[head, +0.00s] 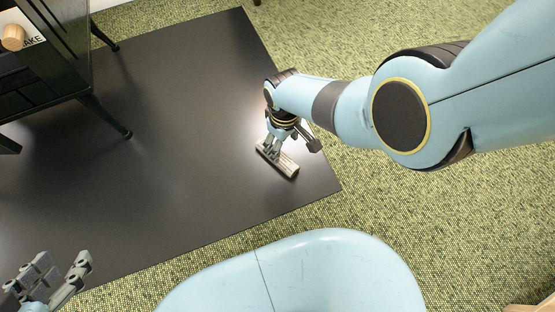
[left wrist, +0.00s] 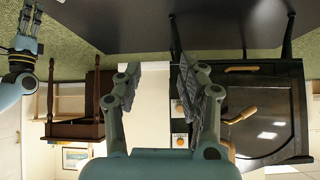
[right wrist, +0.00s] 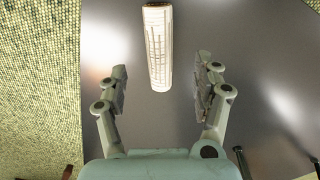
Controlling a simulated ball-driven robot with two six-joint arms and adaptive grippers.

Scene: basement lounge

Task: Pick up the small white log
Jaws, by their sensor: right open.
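The small white log (head: 285,165) lies on the dark floor plate (head: 180,130) near its right edge. In the right wrist view the log (right wrist: 157,50) shows pale and grooved, lengthwise ahead of the fingers. My right gripper (head: 279,143) points down over the log in the head view. In the right wrist view its fingers (right wrist: 160,88) are open and apart, with the log centred in line with the gap and mostly beyond the fingertips. I cannot tell whether they touch it. My left gripper (head: 55,277) is at the lower left; its fingers (left wrist: 164,72) are open and empty.
A black stove-like cabinet on legs (head: 62,70) stands on the plate at the upper left; it also shows in the left wrist view (left wrist: 262,100). Green carpet (head: 340,230) surrounds the plate. The plate's middle is clear.

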